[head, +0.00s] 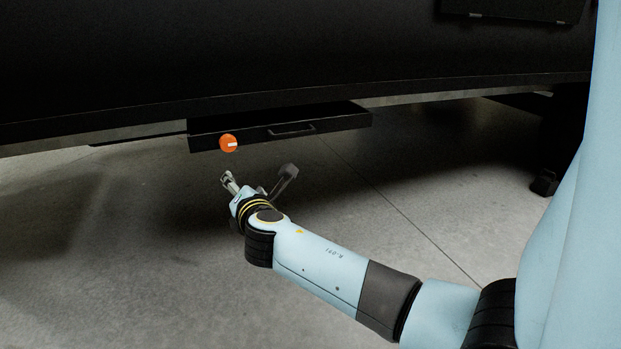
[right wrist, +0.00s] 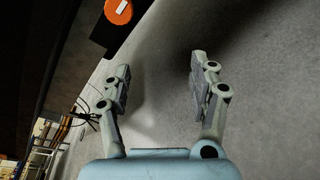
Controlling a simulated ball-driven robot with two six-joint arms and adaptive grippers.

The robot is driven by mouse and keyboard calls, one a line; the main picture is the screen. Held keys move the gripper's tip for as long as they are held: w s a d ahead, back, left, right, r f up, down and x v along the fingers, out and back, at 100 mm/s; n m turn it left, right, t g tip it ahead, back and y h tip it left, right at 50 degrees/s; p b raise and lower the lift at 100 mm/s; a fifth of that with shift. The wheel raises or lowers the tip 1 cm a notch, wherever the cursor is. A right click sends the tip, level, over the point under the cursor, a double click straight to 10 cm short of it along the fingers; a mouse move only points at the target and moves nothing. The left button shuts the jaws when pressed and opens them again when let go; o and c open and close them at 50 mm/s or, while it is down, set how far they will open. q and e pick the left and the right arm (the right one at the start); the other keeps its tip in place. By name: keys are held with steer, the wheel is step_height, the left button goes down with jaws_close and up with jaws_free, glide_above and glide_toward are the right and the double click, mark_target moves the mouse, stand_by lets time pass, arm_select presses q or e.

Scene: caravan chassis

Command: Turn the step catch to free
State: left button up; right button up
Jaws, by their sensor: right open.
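The step catch (head: 228,143) is a round orange knob with a white mark, on the left part of the front face of the dark step (head: 345,123). The white mark lies about level in the head view and points right. In the right wrist view the catch (right wrist: 118,11) shows at the top, beyond and left of the fingers. My right gripper (head: 226,178) is below the catch in the head view, apart from it. In the right wrist view its two fingers (right wrist: 158,72) are spread with nothing between them. My left gripper is not in view.
A dark handle (head: 292,130) is on the step's front, right of the catch. The black caravan body (head: 300,50) hangs above the step. The concrete floor (head: 120,250) below is clear. In the right wrist view, shelving with boxes (right wrist: 42,135) stands at lower left.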

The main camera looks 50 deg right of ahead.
arm_select(q)
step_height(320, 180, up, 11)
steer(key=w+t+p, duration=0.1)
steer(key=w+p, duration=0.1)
steer(key=p, duration=0.6)
arm_select(e)
steer(key=s+a+f+m+g+y, duration=0.1)
steer(key=s+f+m+g+y, duration=0.1)
steer(key=s+f, duration=0.8)
steer(key=s+a+f+m+g+y, duration=0.2)
steer(key=s+f+m+g, duration=0.2)
steer(key=s+f, duration=0.6)
steer(key=m, duration=0.2)
steer(key=shift+s+a+f+m+g, duration=0.15)
steer(key=shift+s+m+g, duration=0.15)
steer(key=shift+g, duration=0.1)
